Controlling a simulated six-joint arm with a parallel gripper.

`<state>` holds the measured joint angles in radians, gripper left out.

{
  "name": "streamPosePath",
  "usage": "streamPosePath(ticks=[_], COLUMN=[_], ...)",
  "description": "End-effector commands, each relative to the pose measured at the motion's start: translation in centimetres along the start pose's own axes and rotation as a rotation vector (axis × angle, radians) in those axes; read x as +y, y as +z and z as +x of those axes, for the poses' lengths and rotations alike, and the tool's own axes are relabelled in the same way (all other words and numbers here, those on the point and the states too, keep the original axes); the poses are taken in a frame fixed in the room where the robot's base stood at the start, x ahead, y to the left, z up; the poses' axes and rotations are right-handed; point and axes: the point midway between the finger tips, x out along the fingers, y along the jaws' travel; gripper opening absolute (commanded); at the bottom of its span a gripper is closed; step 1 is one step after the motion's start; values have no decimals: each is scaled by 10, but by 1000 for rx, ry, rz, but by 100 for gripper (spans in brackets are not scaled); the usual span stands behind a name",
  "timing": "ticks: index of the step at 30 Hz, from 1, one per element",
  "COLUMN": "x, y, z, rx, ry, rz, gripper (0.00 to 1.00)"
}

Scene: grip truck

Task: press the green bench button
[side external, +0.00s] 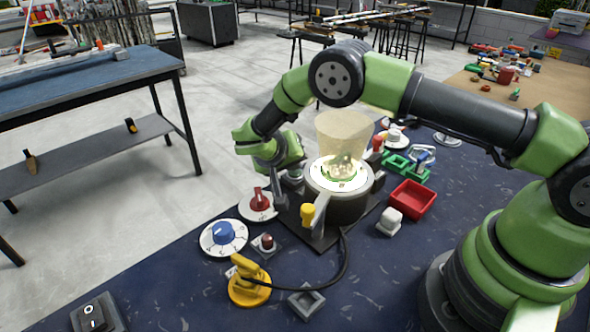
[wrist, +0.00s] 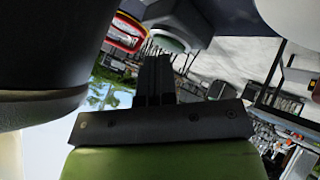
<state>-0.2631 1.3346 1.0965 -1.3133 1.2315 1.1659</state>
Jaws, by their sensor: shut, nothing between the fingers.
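No clearly green button stands out in either view. In the side view, a small grey button box (side external: 292,177) sits just right of my gripper, and its cap colour is hard to tell. My gripper (side external: 281,199) points down, low over the bench, between the red-knob dial (side external: 258,203) and the round lit machine (side external: 340,201). In the wrist view my gripper's fingers (wrist: 155,75) are together and empty. I cannot tell whether the tips touch anything. A second button box (side external: 267,243) has a dark red cap.
A blue-knob dial (side external: 223,237), a yellow cable-fed device (side external: 248,283) and a yellow-topped lever (side external: 308,214) stand nearby. A red tray (side external: 411,198), a green frame (side external: 405,165) and a white block (side external: 390,221) lie right of the machine.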

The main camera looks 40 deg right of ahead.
Motion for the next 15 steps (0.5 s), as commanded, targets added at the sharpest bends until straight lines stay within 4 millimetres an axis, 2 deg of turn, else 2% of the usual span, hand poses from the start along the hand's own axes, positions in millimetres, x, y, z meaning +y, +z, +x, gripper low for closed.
streamPosePath(ticks=[15], x=[7], y=[-7], z=[-10], rx=[0], ry=[-1], rz=[1], gripper=[0])
